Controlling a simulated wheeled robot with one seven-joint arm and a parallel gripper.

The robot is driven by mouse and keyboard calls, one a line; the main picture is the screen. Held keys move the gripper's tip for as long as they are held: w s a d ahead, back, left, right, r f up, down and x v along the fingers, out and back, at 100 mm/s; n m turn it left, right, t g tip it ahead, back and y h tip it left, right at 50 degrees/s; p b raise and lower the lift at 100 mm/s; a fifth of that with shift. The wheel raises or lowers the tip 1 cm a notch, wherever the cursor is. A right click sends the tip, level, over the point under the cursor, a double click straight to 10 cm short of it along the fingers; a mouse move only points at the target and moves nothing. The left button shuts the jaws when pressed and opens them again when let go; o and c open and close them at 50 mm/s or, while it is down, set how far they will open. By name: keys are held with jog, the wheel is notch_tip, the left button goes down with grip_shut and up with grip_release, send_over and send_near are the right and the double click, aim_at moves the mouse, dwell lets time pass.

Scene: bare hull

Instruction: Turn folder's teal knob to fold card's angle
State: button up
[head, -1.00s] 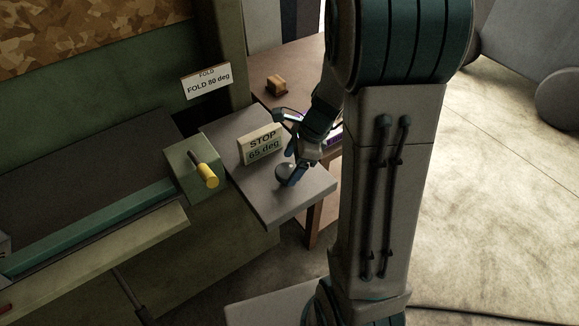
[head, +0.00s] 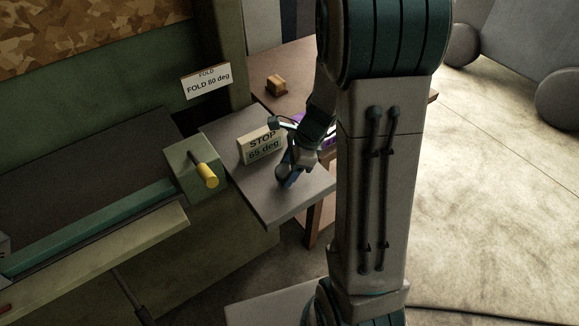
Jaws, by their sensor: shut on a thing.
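The card (head: 206,80) on the green post at the back reads "FOLD 80 deg". The STOP plate (head: 260,147) stands upright on the grey shelf at the right end of the folder (head: 75,228). Its lower line looks like 65 deg, but its first digit is hard to make out. My gripper (head: 286,180) points down at the shelf, just right of and in front of the STOP plate. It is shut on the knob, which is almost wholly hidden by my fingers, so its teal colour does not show.
A yellow-ended handle (head: 208,175) sticks out of the green block (head: 180,180) left of the shelf (head: 280,208). A brown table (head: 300,75) behind bears a small wooden block (head: 276,84) and a purple-edged item, partly hidden by my arm.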

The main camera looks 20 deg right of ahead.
jog(key=n+g, duration=0.1)
jog(key=n, duration=0.3)
jog(key=shift+w+n+g, duration=0.2)
jog(key=shift+n+g, duration=0.1)
jog(key=shift+g, duration=0.1)
jog(key=shift+w+r+n+g+h, duration=0.1)
jog(key=shift+n+g+h, duration=0.4)
jog(key=shift+n, duration=1.4)
jog(key=o, duration=1)
jog(key=shift+c, duration=0.2)
jog(key=b+v, duration=0.1)
jog(key=v, duration=1.2)
jog(key=shift+w+d+r, duration=0.2)
jog(key=shift+w+r, duration=0.1)
